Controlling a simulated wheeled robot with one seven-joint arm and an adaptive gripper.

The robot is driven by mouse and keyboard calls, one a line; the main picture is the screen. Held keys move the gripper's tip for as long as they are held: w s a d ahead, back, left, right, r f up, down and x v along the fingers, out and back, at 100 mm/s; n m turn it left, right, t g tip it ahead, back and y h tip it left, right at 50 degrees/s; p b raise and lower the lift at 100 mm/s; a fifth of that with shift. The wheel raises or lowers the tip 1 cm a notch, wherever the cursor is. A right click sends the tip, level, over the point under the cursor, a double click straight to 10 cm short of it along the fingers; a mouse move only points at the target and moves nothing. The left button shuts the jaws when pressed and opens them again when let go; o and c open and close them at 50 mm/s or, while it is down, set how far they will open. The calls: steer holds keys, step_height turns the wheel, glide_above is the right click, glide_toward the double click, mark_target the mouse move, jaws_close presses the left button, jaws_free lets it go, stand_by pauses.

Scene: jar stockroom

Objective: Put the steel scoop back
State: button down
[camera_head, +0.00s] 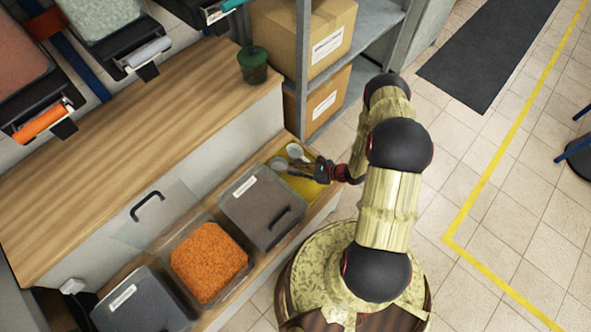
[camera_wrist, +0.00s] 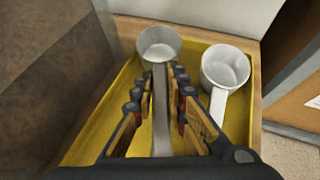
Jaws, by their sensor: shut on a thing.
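The steel scoop (camera_wrist: 160,47) is grey, with a round cup and a long straight handle. My gripper (camera_wrist: 165,85) is shut on its handle, with a finger on either side, and the cup points away from me. In the head view the scoop (camera_head: 278,165) is at the yellow tray, left of my gripper (camera_head: 320,172). I cannot tell whether it touches the tray. A white scoop (camera_wrist: 225,70) lies to its right, apart from my fingers; it also shows in the head view (camera_head: 295,151). The yellow tray (camera_wrist: 112,95) is under both.
A lidded dark bin (camera_head: 250,195) stands directly left of the tray. An open bin of orange grains (camera_head: 208,262) and another dark-lidded bin (camera_head: 140,305) follow. A wooden counter (camera_head: 120,150) with a green jar (camera_head: 253,65) is behind. Shelves with cardboard boxes (camera_head: 305,35) stand beyond the tray.

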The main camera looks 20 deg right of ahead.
steer(key=shift+f+b, duration=0.5)
steer(key=shift+f, duration=0.1)
steer(key=c, duration=1.7)
jaws_free()
steer(key=v, duration=1.2)
